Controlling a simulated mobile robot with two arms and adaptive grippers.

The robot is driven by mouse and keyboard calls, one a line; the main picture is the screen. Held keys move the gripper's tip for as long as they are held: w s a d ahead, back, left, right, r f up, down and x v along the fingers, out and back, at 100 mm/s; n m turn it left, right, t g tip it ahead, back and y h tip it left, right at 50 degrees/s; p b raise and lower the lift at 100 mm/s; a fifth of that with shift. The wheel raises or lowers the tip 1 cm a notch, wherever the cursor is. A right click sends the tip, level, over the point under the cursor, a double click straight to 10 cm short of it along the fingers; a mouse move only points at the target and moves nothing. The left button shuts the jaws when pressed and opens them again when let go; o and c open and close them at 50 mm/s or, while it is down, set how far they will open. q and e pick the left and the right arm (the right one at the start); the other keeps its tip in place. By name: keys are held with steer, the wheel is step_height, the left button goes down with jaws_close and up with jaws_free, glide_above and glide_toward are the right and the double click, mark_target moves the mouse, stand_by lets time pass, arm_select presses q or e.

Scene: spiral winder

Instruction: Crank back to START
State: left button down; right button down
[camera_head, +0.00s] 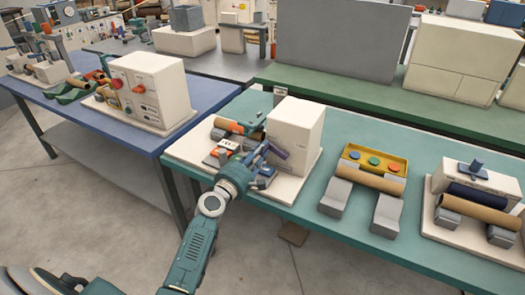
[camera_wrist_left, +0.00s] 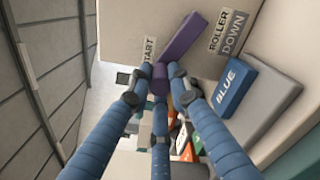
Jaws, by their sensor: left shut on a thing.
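The winder (camera_head: 296,128) is a cream box on a white base plate on the teal table. Its purple crank arm (camera_wrist_left: 184,38) slants from upper right down to a purple knob (camera_wrist_left: 159,80) in the left wrist view. My left gripper (camera_head: 262,150) is at the box's front face, and in the left wrist view its blue fingers (camera_wrist_left: 158,88) are shut around the knob. The knob end of the crank lies just below the START label (camera_wrist_left: 149,48), which is partly covered. A ROLLER DOWN label (camera_wrist_left: 226,32) is right of the crank. My right gripper is not in view.
A blue block marked BLUE (camera_wrist_left: 234,86) sits beside the fingers. To the right on the table are a yellow tray (camera_head: 351,153) with coloured discs, a cardboard tube (camera_head: 370,177) on grey blocks, and another roller unit (camera_head: 474,202). A blue table (camera_head: 115,132) stands left.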

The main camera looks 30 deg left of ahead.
arm_select(q)
steer(key=shift+a+f+n, duration=0.3)
steer(key=shift+f+n, duration=0.1)
steer(key=shift+n, duration=0.2)
steer(key=c, duration=1.6)
jaws_free()
steer(key=shift+f, duration=0.1)
steer(key=s, duration=1.2)
steer(key=shift+a, duration=0.2)
